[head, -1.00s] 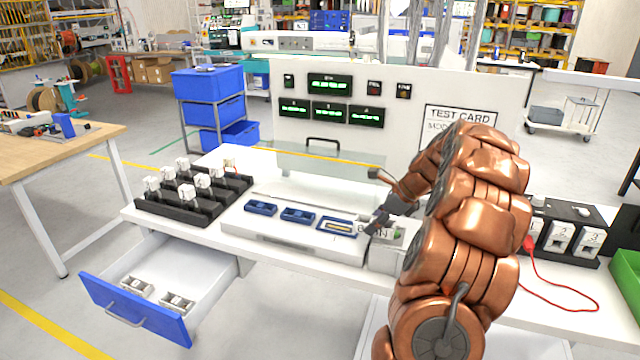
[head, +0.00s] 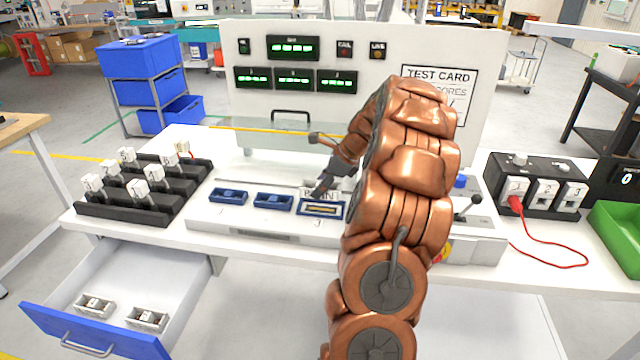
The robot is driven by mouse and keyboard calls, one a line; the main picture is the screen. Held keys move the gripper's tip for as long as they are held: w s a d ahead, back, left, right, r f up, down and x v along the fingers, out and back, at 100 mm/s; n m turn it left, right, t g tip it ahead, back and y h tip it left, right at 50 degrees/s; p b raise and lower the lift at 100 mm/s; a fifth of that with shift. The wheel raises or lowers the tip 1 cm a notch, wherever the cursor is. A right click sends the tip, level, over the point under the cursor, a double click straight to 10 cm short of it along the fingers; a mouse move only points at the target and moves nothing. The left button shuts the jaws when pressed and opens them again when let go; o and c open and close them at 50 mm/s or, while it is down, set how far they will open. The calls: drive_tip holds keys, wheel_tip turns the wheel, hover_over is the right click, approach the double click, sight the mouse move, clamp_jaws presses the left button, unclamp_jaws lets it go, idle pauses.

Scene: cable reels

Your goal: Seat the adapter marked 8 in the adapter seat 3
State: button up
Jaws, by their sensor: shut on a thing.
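My gripper (head: 322,187) is shut on a small pale block with dark lettering, the adapter (head: 320,194). The lettering is too small to read surely, so I cannot confirm the 8. The gripper and block are at the back edge of adapter seat 3 (head: 322,210), a blue-framed seat with a yellowish strip inside and a 3 in front. I cannot tell whether the block touches the seat. Two other blue seats, the left one (head: 229,196) and the middle one (head: 273,200), lie to its left on the white fixture (head: 215,220). My arm hides what lies right of seat 3.
A black rack (head: 150,212) with several white adapters stands left of the fixture. An open blue-fronted drawer (head: 95,335) below holds two grey-white blocks. A clear cover with a yellow edge (head: 265,131) stands behind the seats. A lever (head: 470,205) stands right of my arm.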

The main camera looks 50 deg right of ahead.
sight(322, 210)
drive_tip(key=shift+f+b, duration=0.45)
drive_tip(key=shift+f, duration=0.5)
drive_tip(key=shift+s+r+p, duration=0.1)
drive_tip(key=shift+s+p, duration=0.05)
drive_tip(key=shift+p, duration=0.7)
drive_tip(key=shift+f, duration=1.55)
drive_tip(key=o, duration=1.3)
drive_tip(key=shift+o, duration=0.2)
